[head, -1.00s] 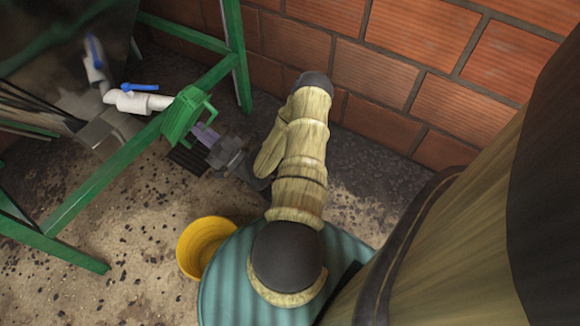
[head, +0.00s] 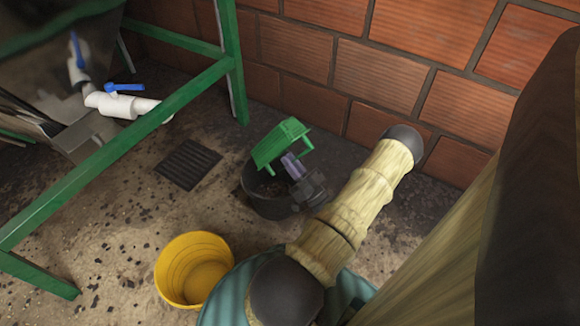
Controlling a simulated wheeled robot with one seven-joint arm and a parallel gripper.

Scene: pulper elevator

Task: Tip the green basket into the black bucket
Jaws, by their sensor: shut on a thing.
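The green basket (head: 281,145) shows in the head view, tilted, above the black bucket (head: 262,193). My gripper (head: 293,166) is shut on the basket at its lower right side. The basket's inside is turned away from view, so I cannot tell whether it holds anything. The black bucket stands on the floor near the brick wall. Some small brown stuff shows inside it, and its right part is hidden behind my gripper and wrist.
A yellow bucket (head: 194,268) stands on the floor at the front. A floor drain grate (head: 188,164) lies left of the black bucket. A green metal frame (head: 110,172) and a white pipe with a blue-handled valve (head: 120,104) are at the left. The brick wall (head: 335,70) closes off the back.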

